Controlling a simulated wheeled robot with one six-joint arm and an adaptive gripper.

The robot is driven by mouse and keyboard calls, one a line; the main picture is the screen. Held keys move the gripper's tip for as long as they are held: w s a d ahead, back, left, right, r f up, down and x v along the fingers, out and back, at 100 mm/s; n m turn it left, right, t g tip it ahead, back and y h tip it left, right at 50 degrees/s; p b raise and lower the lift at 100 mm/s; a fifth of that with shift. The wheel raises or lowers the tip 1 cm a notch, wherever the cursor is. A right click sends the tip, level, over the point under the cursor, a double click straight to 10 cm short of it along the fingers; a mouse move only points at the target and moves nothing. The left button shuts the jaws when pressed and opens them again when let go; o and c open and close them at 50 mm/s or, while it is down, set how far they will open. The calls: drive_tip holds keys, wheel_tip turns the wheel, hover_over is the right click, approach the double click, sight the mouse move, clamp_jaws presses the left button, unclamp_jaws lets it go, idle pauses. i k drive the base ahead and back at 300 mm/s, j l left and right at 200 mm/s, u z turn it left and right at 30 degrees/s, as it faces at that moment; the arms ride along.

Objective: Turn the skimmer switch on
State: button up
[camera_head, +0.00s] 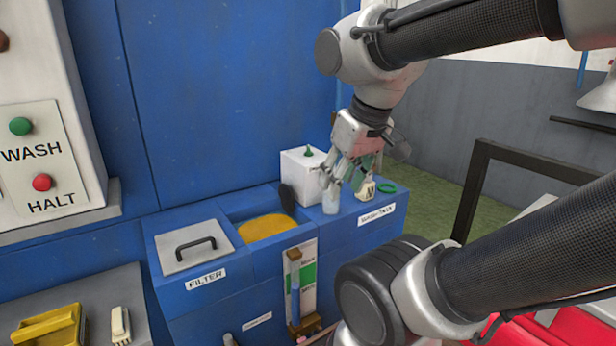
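No label reading "skimmer" is legible. A white box (301,172) with a small green pointed piece (308,151) on top stands at the back of the blue bench; I cannot tell whether it is the skimmer switch. My gripper (346,183) points down over the bench's right end, just right of this box. Its fingers look spread apart, with nothing clearly held. A small clear jar (331,201) stands under the left finger; I cannot tell whether they touch. A small white container (367,191) with a dark mark is beside the right finger, partly hidden.
A panel has a green WASH button (21,126) and a red HALT button (42,182). The bench has a FILTER lid (193,245), an open bin of yellow material (264,227) and a vertical gauge (302,283). A green ring (387,187) lies right. A dark railing (472,190) stands beyond.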

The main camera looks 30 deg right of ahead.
sight(309, 153)
drive_tip(key=i+l, duration=0.25)
drive_tip(key=l, duration=0.15)
drive_tip(key=i+l, duration=0.25)
drive_tip(key=l, duration=0.15)
drive_tip(key=i+l, duration=0.3)
drive_tip(key=l, duration=0.1)
